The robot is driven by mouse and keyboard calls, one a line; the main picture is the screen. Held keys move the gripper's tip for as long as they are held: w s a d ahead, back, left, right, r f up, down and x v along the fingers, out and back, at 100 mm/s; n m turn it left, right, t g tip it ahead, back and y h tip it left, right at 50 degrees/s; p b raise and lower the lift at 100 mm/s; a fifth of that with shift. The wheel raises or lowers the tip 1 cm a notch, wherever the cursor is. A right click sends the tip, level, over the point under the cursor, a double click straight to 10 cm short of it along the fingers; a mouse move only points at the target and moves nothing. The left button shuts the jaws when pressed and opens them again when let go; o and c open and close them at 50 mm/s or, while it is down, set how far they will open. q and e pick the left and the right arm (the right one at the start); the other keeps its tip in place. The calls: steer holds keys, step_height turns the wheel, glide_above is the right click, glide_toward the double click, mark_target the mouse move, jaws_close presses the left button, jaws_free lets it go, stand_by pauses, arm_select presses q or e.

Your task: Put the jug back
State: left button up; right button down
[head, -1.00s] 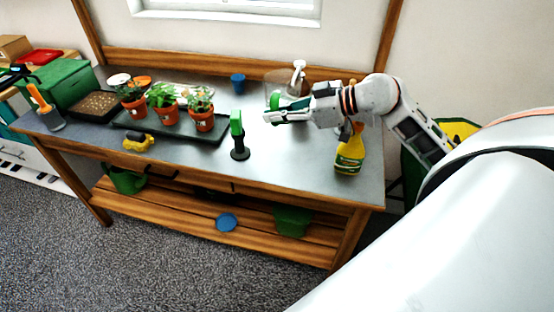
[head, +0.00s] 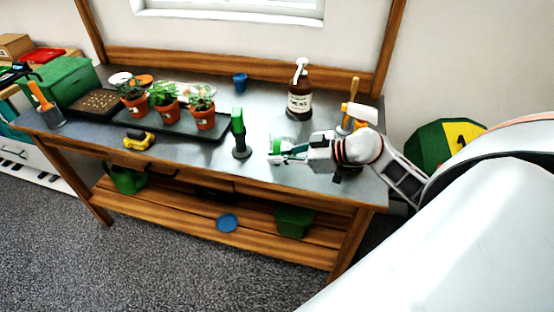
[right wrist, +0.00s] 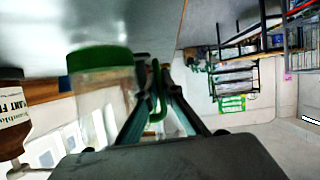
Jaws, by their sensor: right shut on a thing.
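The jug is a clear container with a green lid and a green handle. In the right wrist view the jug (right wrist: 103,98) is large and close, just left of the fingers, with its handle between them. My right gripper (right wrist: 158,100) is shut on the handle. In the head view the right gripper (head: 292,152) is over the front right part of the bench, and the jug (head: 276,147) shows small and pale at its tip. The fingers partly hide it, and I cannot tell whether it touches the bench top. My left gripper is not in view.
A brown spray bottle (head: 299,96) stands behind the gripper, and an orange-and-white spray head (head: 359,112) shows beside my arm. A green hand tool (head: 239,133) stands left of the jug. Potted plants sit on a dark tray (head: 180,128). A blue cup (head: 240,82) stands at the back.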

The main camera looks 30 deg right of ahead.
steer(key=shift+f, duration=0.25)
steer(key=shift+f, duration=0.1)
steer(key=c, duration=2.2)
jaws_free()
steer(key=shift+f, duration=0.1)
steer(key=shift+c, duration=0.2)
steer(key=v, duration=1.2)
